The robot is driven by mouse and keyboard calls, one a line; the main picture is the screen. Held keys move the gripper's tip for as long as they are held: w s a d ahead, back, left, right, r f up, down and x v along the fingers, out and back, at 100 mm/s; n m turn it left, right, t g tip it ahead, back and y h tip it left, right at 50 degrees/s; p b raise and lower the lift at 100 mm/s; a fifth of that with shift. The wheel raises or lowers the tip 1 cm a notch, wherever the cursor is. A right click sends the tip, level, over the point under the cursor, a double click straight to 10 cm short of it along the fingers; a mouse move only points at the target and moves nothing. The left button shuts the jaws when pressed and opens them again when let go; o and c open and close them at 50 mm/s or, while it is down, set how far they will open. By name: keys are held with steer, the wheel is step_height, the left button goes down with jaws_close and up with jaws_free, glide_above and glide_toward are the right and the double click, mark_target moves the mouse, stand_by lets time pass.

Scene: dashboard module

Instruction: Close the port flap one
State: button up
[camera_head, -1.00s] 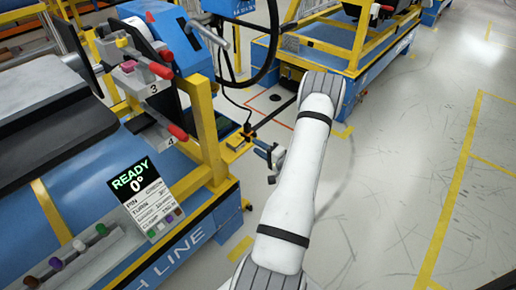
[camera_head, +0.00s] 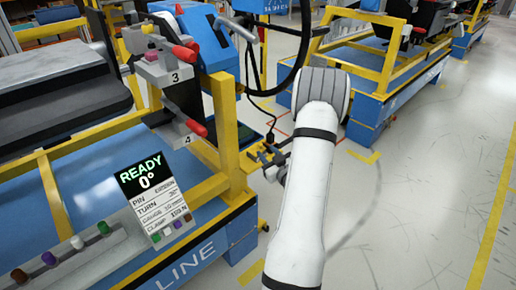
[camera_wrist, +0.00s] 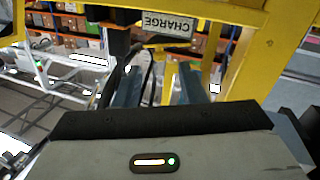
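I cannot pick out port flap one for certain in either view. A white CHARGE sign (camera_wrist: 168,23) hangs from the yellow frame at the top of the wrist view, with dark parts left of it. My gripper (camera_head: 268,160) is beside the yellow post of the workstation in the head view, partly hidden behind my arm. In the wrist view my gripper (camera_wrist: 160,88) has its two fingers apart, with a gap between them. Nothing is clearly held there.
The blue workstation carries a READY 0° panel (camera_head: 150,195), red-handled clamps (camera_head: 184,54) and a blue machine (camera_head: 203,38). A yellow post (camera_head: 228,130) stands close to my gripper. A black cable (camera_head: 247,80) hangs nearby. Grey floor (camera_head: 430,180) is clear at right.

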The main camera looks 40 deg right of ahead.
mark_target(261, 146)
steer(key=shift+w+d+b, duration=0.2)
steer(key=shift+w+b, duration=0.05)
steer(key=shift+w, duration=1.05)
steer(key=shift+w+d+b, duration=0.2)
steer(key=shift+w, duration=1.05)
steer(key=shift+w+d+b, duration=0.2)
steer(key=shift+w+b, duration=0.05)
steer(key=shift+w, duration=1.05)
steer(key=shift+c, duration=0.5)
jaws_close()
